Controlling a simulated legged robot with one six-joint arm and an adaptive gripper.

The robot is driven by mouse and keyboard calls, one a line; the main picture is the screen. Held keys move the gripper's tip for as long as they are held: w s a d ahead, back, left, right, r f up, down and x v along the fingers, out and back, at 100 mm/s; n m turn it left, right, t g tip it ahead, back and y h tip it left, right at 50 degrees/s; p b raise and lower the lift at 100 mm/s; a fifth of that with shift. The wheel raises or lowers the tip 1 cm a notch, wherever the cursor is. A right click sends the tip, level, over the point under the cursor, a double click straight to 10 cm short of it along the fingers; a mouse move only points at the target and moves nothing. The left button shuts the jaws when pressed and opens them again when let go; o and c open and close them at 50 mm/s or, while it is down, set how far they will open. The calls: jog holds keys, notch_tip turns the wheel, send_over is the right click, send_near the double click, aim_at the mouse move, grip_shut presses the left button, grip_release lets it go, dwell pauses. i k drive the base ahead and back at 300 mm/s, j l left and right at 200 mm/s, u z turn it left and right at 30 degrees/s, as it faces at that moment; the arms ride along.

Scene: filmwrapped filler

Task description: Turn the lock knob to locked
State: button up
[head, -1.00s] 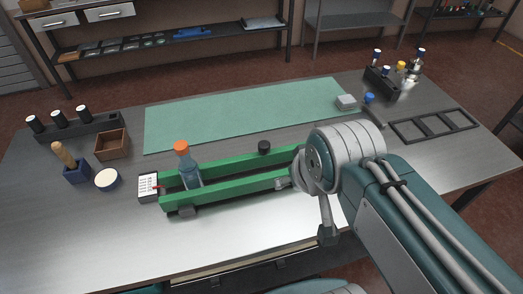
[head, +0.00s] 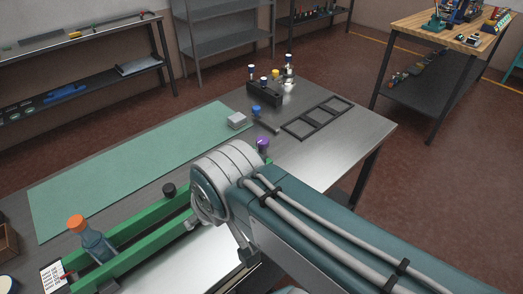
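The green two-rail fixture (head: 150,228) lies across the table, its middle right part hidden behind my arm. A black round knob (head: 168,189) sits by its back rail. A purple knob-like part (head: 262,145) shows beyond my arm, near the fixture's right end. I cannot tell which is the lock knob or how it is turned. My arm covers the fixture's right part; my gripper cannot be made out, nor any contact with a knob.
A white card with red print (head: 53,277) is at the fixture's left end. A green mat (head: 130,165) lies behind it. A small grey block (head: 237,120), a blue-capped item (head: 256,109), a bottle rack (head: 264,96) and an empty black frame (head: 318,117) are at the back right.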

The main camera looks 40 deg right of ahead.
aim_at(262, 142)
jog(key=l, duration=1.65)
